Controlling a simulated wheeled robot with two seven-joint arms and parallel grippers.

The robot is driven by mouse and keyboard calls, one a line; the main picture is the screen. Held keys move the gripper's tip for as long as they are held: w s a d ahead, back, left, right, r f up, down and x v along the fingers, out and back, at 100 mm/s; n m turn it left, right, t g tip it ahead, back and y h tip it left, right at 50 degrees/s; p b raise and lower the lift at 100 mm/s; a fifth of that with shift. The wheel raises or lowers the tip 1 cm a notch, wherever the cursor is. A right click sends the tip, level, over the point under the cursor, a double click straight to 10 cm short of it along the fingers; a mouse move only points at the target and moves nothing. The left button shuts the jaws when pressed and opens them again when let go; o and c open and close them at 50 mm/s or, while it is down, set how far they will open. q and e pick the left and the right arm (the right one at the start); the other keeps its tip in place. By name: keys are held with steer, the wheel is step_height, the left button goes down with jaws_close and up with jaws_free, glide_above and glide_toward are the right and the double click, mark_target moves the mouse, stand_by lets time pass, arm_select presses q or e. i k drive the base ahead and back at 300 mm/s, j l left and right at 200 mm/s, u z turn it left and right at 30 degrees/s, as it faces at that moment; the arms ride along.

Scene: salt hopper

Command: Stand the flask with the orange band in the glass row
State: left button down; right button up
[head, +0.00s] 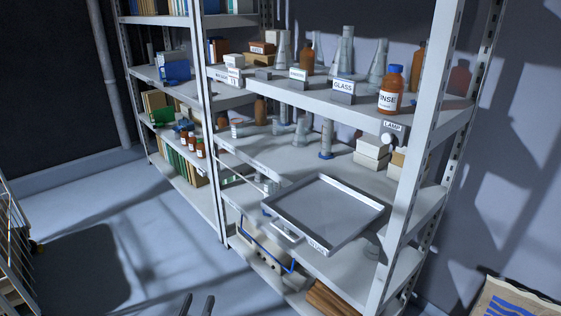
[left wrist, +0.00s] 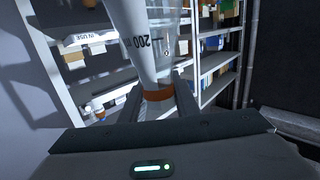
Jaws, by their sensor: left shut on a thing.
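My left gripper (left wrist: 158,101) is shut on the flask with the orange band (left wrist: 157,95), which sits between its two fingers. The clear flask body (left wrist: 135,22) spreads upward in the left wrist view, and its "200" mark reads upside down there. In the head view, only the dark fingertips of my left gripper (head: 197,303) show at the bottom edge; the flask cannot be made out there. The glass row is on the upper shelf, behind a GLASS label (head: 343,87). A tall cylinder (head: 346,50) and a conical flask (head: 378,63) stand there. My right gripper is not in view.
An orange-capped bottle (head: 390,92) stands at the right front of the upper shelf, right of the GLASS label. A brown bottle (head: 307,56) stands to the left. An empty grey tray (head: 376,216) lies on a lower shelf. The shelf's front post (head: 426,130) rises at right.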

mark_target(261, 146)
steer(key=i+j+u, duration=0.15)
steer(key=i, duration=0.25)
steer(key=i+j+u, duration=0.15)
steer(key=i, duration=0.25)
steer(key=i+j+z, duration=0.55)
steer(key=j+z, duration=0.3)
steer(key=j, duration=0.15)
steer(key=i+j+z, duration=0.2)
steer(key=j+z, duration=0.25)
steer(key=j, duration=0.2)
steer(key=j+z, duration=0.4)
steer(key=j, duration=0.25)
steer(key=j+z, duration=0.45)
steer(key=j, duration=0.55)
steer(key=k+j+z, duration=0.15)
steer(key=j, duration=0.15)
